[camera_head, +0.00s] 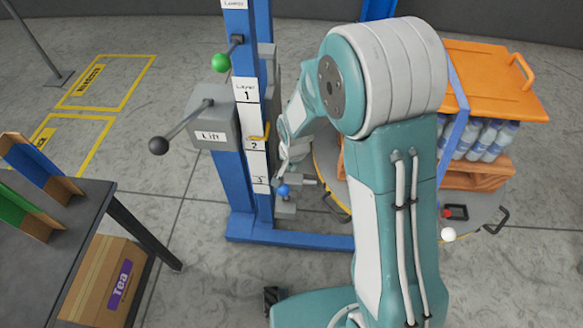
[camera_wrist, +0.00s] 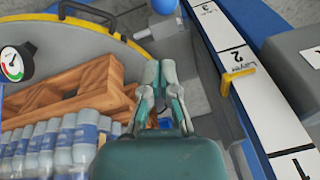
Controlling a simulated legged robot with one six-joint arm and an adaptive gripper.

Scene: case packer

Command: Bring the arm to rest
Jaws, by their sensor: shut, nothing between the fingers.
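My arm (camera_head: 395,200) reaches up through the middle of the head view and bends at the top toward the blue column. My gripper (camera_wrist: 161,70) points away from the wrist camera with its fingers together and nothing between them. In the head view it is small and partly hidden, close to the column. The blue column (camera_head: 254,207) carries a white layer scale (camera_head: 247,90), with a yellow pointer (camera_head: 260,137) near mark 2. The scale also shows at the right of the wrist view (camera_wrist: 235,58).
A grey Lift box (camera_head: 213,130) with a black-knobbed lever and a green-knobbed lever stick out left. A blue knob (camera_head: 283,190) sits low by the column. Bottles (camera_head: 490,140) stand on a wooden pallet (camera_head: 470,180) at right. A dark table (camera_head: 70,230) and Tea box (camera_head: 105,280) are left.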

